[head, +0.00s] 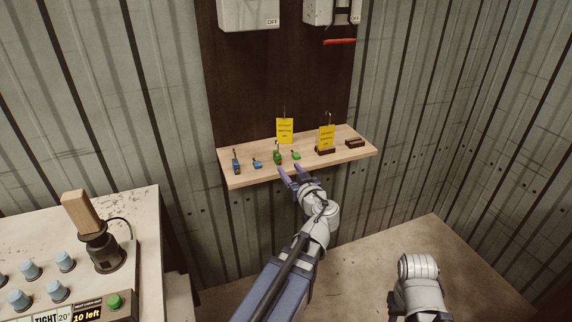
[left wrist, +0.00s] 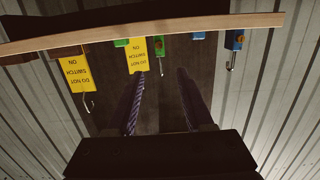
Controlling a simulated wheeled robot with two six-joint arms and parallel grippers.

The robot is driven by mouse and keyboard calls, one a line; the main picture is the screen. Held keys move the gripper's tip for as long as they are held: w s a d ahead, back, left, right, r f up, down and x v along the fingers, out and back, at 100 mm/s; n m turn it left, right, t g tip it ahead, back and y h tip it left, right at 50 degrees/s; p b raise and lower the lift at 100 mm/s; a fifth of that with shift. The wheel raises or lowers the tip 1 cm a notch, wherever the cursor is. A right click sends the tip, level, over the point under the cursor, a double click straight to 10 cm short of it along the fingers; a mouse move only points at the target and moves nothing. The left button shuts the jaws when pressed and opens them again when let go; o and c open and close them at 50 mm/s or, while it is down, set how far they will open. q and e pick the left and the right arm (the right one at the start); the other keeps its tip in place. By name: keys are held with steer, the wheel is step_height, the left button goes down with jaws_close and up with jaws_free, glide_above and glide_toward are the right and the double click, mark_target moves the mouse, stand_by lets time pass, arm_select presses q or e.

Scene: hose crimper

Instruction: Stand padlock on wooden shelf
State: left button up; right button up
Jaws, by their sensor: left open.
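A green padlock (head: 277,157) stands on the wooden shelf (head: 236,181). A blue padlock (head: 236,166) stands near the shelf's left end. My left gripper (head: 291,172) is open and empty at the shelf's front edge, just in front of the green padlock and the small green piece (head: 296,155). The left wrist view is upside down. There the green padlock (left wrist: 157,47) lies beyond and between the open fingers (left wrist: 163,78), apart from them. The blue padlock (left wrist: 234,40) is to the right. My right gripper is out of view; only part of that arm shows.
A small blue piece (head: 257,163) lies between the padlocks. Yellow tags (head: 285,130) (head: 326,138) stand on the shelf, with a dark brown block (head: 355,143) at right. Switch boxes (head: 248,13) hang above. A bench with a control panel (head: 92,309) is at left.

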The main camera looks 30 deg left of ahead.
arm_select(q)
steer(key=shift+s+d, duration=0.2)
steer(key=shift+d, duration=0.05)
steer(key=s+d+f+m+g+h, duration=0.3)
steer(key=s+d+f, duration=0.1)
steer(key=d+f, duration=0.3)
steer(key=s+d+f+m+g+h, duration=0.3)
steer(key=s+d+f+g, duration=0.15)
steer(key=d+f, duration=0.3)
steer(key=s+d+f+m+g+h, duration=0.3)
steer(key=s+d+f+m+h, duration=0.2)
steer(key=s+d, duration=0.6)
steer(key=d+m, duration=0.2)
steer(key=shift+s+d+m+g, duration=0.15)
steer(key=shift+d+m+g, duration=0.15)
steer(key=shift+d+g, duration=0.05)
